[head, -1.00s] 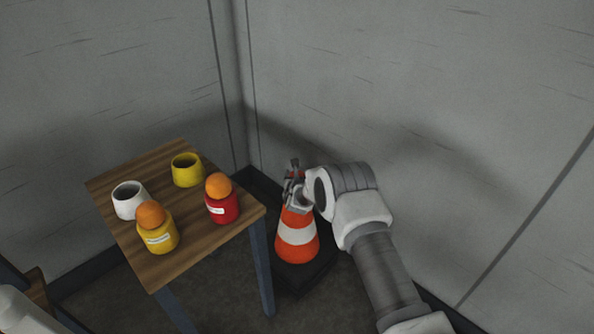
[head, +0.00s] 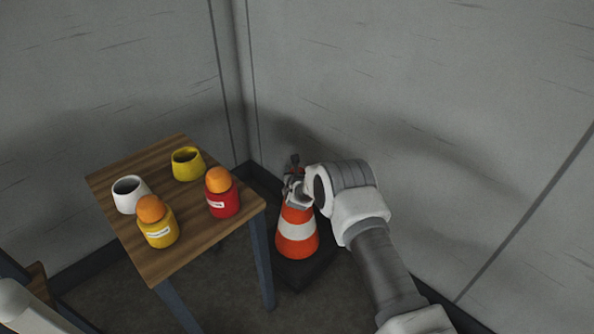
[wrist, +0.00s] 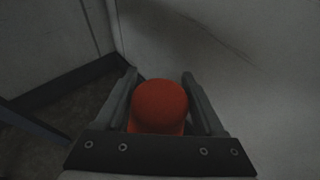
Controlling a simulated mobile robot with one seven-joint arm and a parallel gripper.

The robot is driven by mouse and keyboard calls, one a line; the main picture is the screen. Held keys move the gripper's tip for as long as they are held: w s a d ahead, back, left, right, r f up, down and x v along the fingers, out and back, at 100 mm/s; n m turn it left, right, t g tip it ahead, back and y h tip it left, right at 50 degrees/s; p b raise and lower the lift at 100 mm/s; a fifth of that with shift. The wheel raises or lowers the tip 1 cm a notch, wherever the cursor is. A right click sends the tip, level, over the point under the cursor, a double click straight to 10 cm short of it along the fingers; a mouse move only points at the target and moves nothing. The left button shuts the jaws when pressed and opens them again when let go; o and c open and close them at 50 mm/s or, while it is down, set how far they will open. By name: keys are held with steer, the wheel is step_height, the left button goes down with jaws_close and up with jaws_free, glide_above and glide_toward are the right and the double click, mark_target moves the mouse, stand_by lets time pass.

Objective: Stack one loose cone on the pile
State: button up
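An orange cone with a white band (head: 297,231) stands upright on a black base (head: 303,273) on the floor in the corner, right of the table. I cannot tell whether it is one cone or several nested. My gripper (head: 294,176) is at its top in the head view. In the wrist view, the rounded orange cone top (wrist: 160,104) sits between the two fingers of my gripper (wrist: 160,75). The fingers lie close along both sides. Whether they press on it is unclear. No other cone shows.
A wooden table (head: 187,235) on the left holds a white cup (head: 131,205), a yellow cup (head: 187,174), a yellow jar (head: 159,235) and a red jar (head: 223,205) with orange tops. Grey walls (head: 400,80) stand close behind and right of the cone.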

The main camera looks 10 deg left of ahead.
steer(key=o, duration=0.4)
steer(key=shift+s+f, duration=0.15)
steer(key=shift+f, duration=0.15)
steer(key=shift+s+d+r+p, duration=0.15)
steer(key=shift+s+r+p, duration=0.2)
steer(key=shift+s+r, duration=0.05)
steer(key=p+v, duration=0.5)
steer(key=v, duration=1.1)
steer(key=shift+r, duration=0.25)
